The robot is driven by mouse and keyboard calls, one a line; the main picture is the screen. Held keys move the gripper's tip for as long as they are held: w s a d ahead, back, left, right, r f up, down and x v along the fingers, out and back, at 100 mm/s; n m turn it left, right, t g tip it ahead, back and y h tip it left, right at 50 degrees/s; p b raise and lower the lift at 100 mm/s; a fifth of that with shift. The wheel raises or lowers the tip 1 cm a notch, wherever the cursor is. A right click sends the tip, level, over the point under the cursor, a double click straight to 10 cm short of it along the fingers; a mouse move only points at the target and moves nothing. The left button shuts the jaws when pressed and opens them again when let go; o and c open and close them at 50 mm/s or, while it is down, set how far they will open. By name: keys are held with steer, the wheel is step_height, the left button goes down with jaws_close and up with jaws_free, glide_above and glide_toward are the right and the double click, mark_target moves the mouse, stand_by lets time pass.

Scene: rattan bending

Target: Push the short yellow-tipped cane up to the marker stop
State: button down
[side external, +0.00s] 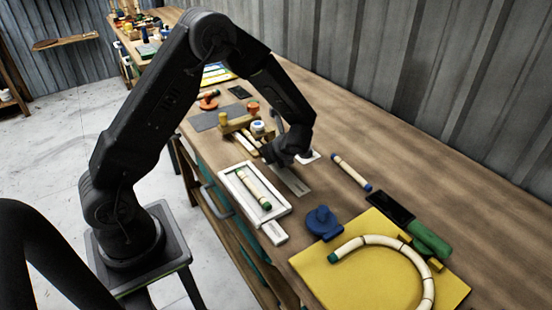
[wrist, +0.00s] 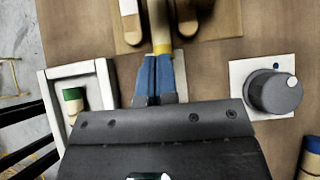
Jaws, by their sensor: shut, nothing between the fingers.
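The short cane (wrist: 158,18) shows in the wrist view as a pale stick with a yellow tip (wrist: 162,47). It lies between two rounded wooden pieces (wrist: 130,22) (wrist: 187,24), its tip towards me. My gripper (wrist: 153,60) has blue fingers closed together with nothing between them. The fingertips are right at the yellow tip; whether they touch it I cannot tell. In the side external view my gripper (side external: 275,158) is low over the bench beside a wooden fixture (side external: 238,124), and my wrist hides part of the cane. I cannot clearly pick out the marker stop.
A white tray (wrist: 51,118) with a green-tipped cane (wrist: 74,107) is to the left, a grey knob (wrist: 275,92) on a white plate to the right. A blue-tipped cane (side external: 350,172), blue clamp-like piece (side external: 322,222) and yellow board (side external: 315,270) lie nearer the side camera.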

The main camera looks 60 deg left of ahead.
steer(key=shift+a, duration=0.15)
steer(key=v, duration=1)
steer(key=s+d+r+n+t+h, duration=0.2)
steer(key=s+d+r+n+h, duration=0.2)
steer(key=s+r+n, duration=0.4)
steer(key=s+d+r+n+t+h, duration=0.3)
steer(key=s+d+r+n+h, duration=0.2)
steer(key=s+n, duration=0.5)
step_height(320, 180, up, 3)
steer(key=shift+s+f+t, duration=0.1)
steer(key=shift+s+t, duration=0.2)
steer(key=shift+s, duration=0.9)
